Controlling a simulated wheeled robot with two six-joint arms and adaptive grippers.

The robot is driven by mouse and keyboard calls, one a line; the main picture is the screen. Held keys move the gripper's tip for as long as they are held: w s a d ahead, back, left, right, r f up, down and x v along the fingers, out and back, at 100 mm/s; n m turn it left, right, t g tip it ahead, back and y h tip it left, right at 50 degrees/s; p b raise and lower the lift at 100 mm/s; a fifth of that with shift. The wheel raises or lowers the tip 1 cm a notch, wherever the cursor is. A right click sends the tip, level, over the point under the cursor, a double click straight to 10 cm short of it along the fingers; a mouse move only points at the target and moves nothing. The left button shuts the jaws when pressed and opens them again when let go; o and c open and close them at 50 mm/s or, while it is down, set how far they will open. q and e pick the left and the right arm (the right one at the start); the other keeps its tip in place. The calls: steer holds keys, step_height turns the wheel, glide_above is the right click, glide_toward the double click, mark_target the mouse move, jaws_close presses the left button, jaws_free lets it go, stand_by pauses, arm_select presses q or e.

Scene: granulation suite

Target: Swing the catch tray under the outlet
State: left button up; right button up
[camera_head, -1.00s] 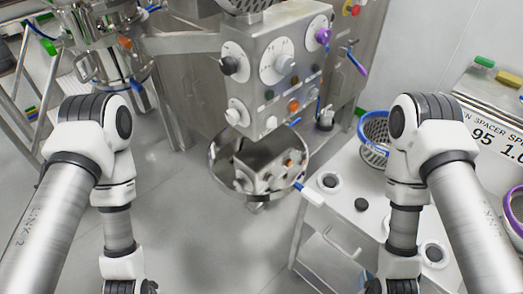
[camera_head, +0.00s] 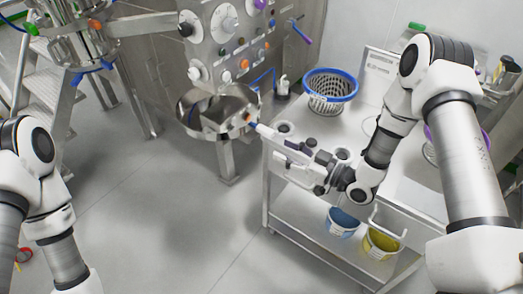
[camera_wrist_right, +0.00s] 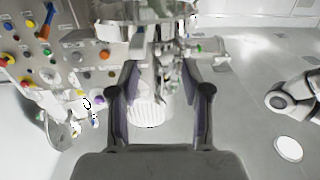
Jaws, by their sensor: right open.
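The catch tray (camera_head: 185,108) is a round, shiny steel dish below the machine's control box (camera_head: 225,50), at upper left of centre in the head view. Its handle (camera_head: 262,130), with a pale grip, sticks out toward the lower right. My right gripper (camera_head: 286,152) is at the outer end of this handle. In the right wrist view its two dark fingers (camera_wrist_right: 156,105) stand apart. I cannot tell whether they touch the handle. The outlet cannot be made out clearly. My left arm shows at the left edge, its gripper out of the frame.
A steel cart (camera_head: 270,195) stands right of the tray, under my right arm. On it is a blue-rimmed basket (camera_head: 331,92); a blue tub (camera_head: 342,221) and a yellow tub (camera_head: 381,243) are on its lower shelf. The floor at lower centre is clear.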

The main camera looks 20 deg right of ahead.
mark_target(274, 135)
steer(key=shift+h, duration=0.3)
steer(key=w+a, duration=0.1)
steer(key=w, duration=0.1)
steer(key=w+a+p, duration=0.1)
steer(key=w, duration=0.2)
steer(key=w+a+r+p, duration=0.1)
steer(key=w, duration=0.2)
steer(key=shift+a, duration=0.15)
steer(key=shift+w+f, duration=0.4)
steer(key=shift+w, duration=0.2)
arm_select(q)
steer(key=shift+w+r, duration=0.9)
steer(key=shift+w, duration=0.1)
arm_select(e)
steer(key=shift+s+r, duration=0.1)
jaws_close()
